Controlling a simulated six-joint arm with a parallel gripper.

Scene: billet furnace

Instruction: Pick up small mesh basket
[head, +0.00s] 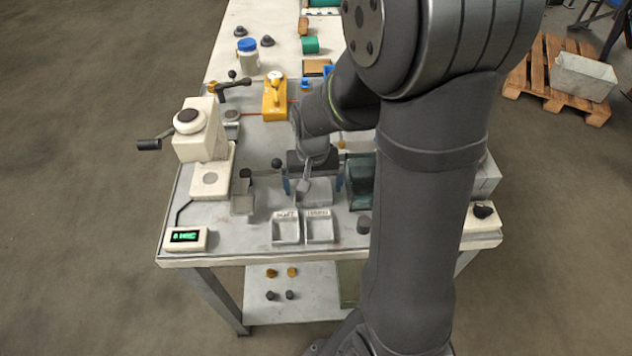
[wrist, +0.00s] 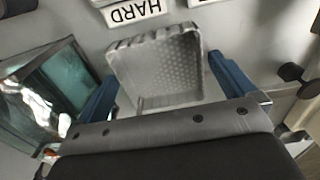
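The small mesh basket (wrist: 150,68) is a grey, open, perforated square tray in the wrist view. In the head view the basket (head: 319,191) is partly hidden by my wrist. My gripper (head: 313,187) is low over the table with its blue fingers apart. In the wrist view the gripper (wrist: 160,80) has one finger on either side of the basket, the right finger very close to its edge. I cannot tell whether either finger touches it.
Two labelled trays (head: 286,232) lie just in front; one label reads HARD (wrist: 133,12). A green-glass box (head: 361,182) stands close on the right. A grey square container (head: 242,203) and a white press-like device (head: 200,140) are on the left.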

